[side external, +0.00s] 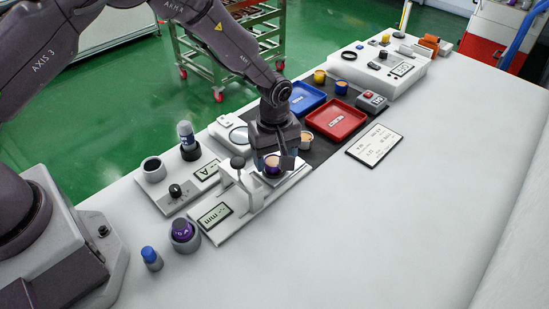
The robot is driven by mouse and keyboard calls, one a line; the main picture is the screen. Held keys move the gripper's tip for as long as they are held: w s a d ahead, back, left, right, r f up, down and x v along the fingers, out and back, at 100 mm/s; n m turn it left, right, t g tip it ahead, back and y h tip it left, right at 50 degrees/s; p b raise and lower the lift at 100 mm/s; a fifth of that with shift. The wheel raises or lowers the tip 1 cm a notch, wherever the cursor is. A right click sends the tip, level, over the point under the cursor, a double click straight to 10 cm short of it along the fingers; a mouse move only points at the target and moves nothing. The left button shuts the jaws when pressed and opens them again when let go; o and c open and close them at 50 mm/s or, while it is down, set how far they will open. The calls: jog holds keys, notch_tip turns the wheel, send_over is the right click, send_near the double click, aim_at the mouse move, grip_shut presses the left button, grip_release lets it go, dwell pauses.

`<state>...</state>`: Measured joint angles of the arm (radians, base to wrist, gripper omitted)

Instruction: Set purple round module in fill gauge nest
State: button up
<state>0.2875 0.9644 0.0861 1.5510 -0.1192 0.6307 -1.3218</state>
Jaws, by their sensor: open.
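A round module (272,168) with a tan top and purple side sits at the fill gauge (225,222), the white device with an mm display and a dark-knobbed lever. My gripper (273,160) is directly over it, pointing down and open, with its fingers beside the module. The nest under the module is mostly hidden by the module and fingers, so I cannot tell if it is fully seated. Another purple round piece (183,231) with a dark top stands in a grey ring at the front left.
A tan-topped cup (306,140) stands just right of my gripper. Blue (306,92) and red (353,111) trays lie behind it. A white device (160,193) with a dark knob is to the left. A blue-capped bottle (151,257) stands in front.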

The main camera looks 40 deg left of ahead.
notch_tip(320, 180, up, 12)
jog(key=shift+f, duration=0.25)
notch_tip(320, 180, up, 10)
jog(key=m+t, duration=0.1)
jog(key=m, duration=0.2)
send_over(274, 164)
jog(key=s+a, duration=0.3)
jog(key=s, duration=0.1)
jog(key=s+a+r+m+t, duration=0.3)
jog(key=s+a+r+m, duration=0.25)
jog(key=s+r, duration=0.5)
jog(key=s+a+f+m+t, duration=0.1)
jog(key=s+m, duration=0.4)
jog(key=s, duration=0.5)
jog(key=shift+s+a+t, duration=0.3)
jog(key=shift+a, duration=0.1)
